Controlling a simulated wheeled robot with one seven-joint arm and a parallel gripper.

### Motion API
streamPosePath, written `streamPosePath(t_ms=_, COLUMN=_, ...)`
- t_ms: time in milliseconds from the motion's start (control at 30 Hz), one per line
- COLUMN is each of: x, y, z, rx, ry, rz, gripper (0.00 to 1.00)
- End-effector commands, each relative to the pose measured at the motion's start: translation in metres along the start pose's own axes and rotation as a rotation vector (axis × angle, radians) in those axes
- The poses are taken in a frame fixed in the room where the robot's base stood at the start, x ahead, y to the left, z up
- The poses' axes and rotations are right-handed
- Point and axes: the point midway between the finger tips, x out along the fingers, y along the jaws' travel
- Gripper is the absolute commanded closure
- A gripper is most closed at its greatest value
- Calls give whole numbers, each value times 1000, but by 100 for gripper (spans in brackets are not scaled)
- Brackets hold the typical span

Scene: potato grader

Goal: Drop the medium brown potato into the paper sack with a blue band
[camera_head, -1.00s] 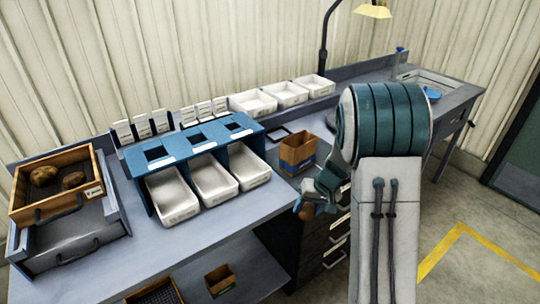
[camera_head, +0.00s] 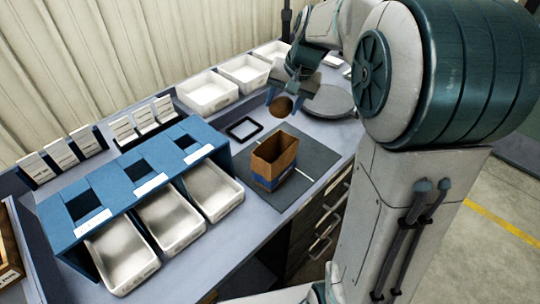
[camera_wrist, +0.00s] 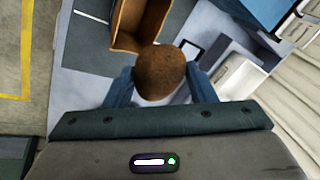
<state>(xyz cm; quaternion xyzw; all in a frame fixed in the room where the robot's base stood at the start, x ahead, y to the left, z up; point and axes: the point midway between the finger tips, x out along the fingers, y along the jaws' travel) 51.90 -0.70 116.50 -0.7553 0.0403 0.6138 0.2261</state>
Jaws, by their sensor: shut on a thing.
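The brown potato (camera_head: 281,107) is held between the fingers of my gripper (camera_head: 290,98), above the bench. It also shows in the wrist view (camera_wrist: 160,72), between the two blue fingers. The paper sack (camera_head: 273,158) stands upright and open on a dark mat, with a blue band (camera_head: 262,182) low on its side. In the head view the potato is just behind the sack and higher, not over its mouth. In the wrist view the sack (camera_wrist: 128,38) shows beyond the potato, which covers part of it.
A blue rack (camera_head: 130,178) with white trays stands left of the sack. A black frame (camera_head: 244,128) lies flat behind it. White bins (camera_head: 207,92) line the wall. A round grey plate (camera_head: 327,101) is right of my gripper. Dark mat (camera_head: 308,160) around the sack is clear.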

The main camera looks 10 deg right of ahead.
Motion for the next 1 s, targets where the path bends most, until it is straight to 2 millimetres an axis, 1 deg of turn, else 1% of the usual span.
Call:
streamPosePath(t_ms=33, x=6, y=1, z=1, rx=-2, ry=-1, rz=0, gripper=74)
streamPosePath(t_ms=433, x=48, y=15, z=7, rx=-1, ry=0, rz=-1, gripper=74)
streamPosePath(t_ms=567, x=54, y=17, z=8, rx=-1, ry=0, rz=-1, gripper=74)
streamPosePath(t_ms=800, x=54, y=17, z=8, rx=0, ry=0, rz=-1, gripper=74)
streamPosePath(t_ms=833, x=54, y=17, z=8, rx=0, ry=0, rz=-1, gripper=47)
streamPosePath(t_ms=867, x=54, y=17, z=8, rx=0, ry=0, rz=-1, gripper=39)
streamPosePath(t_ms=900, x=54, y=17, z=8, rx=0, ry=0, rz=-1, gripper=27)
streamPosePath(t_ms=933, x=54, y=17, z=8, rx=0, ry=0, rz=-1, gripper=24)
streamPosePath(t_ms=1000, x=54, y=17, z=8, rx=1, ry=0, rz=-1, gripper=24)
